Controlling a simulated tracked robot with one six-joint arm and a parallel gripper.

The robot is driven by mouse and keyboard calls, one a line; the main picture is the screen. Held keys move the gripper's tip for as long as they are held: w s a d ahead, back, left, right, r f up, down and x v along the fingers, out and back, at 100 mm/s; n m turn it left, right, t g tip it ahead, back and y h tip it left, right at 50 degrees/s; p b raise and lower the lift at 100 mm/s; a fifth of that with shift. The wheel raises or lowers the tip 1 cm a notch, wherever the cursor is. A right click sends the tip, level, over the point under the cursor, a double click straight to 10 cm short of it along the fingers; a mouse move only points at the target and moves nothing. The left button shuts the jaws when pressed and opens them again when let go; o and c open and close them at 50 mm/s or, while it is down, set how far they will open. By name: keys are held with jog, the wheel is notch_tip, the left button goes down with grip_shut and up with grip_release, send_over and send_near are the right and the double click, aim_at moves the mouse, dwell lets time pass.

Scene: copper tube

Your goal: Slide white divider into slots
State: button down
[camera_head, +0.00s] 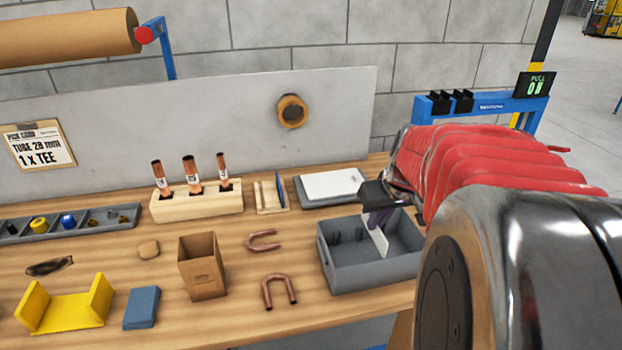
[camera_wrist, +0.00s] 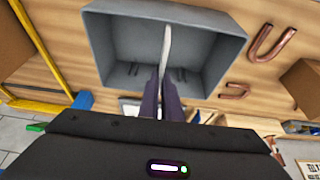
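The white divider (camera_head: 379,240) is a thin upright panel at the grey bin, partly inside its opening in the head view. In the wrist view the divider (camera_wrist: 166,50) shows edge-on, running away from my fingers. My gripper (camera_head: 378,217) is above the bin with its dark purple fingers pointing down. In the wrist view my gripper (camera_wrist: 162,95) is closed on the divider's near end. The grey bin (camera_head: 370,281) stands on the bench. Small dark slot ribs (camera_wrist: 134,69) show on its inner wall. Whether the divider's edges sit in the slots cannot be told.
Behind the bin lies a grey tray with a white sheet (camera_head: 332,184). Bent copper tubes (camera_head: 279,291) and a cardboard box (camera_head: 202,266) lie left of it. A wooden block with copper tubes (camera_head: 197,201) stands further back. My red-sleeved arm covers the right side.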

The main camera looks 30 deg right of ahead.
aim_at(376, 242)
jog(key=shift+f, duration=1.4)
jog(key=shift+f, duration=3)
dwell(1.3)
jog(key=c, duration=1.9)
grip_release()
jog(key=shift+r, duration=0.15)
jog(key=v, duration=1.3)
jog(key=shift+s+a+r, duration=0.1)
jog(key=shift+s+r, duration=0.05)
jog(key=shift+s, duration=0.05)
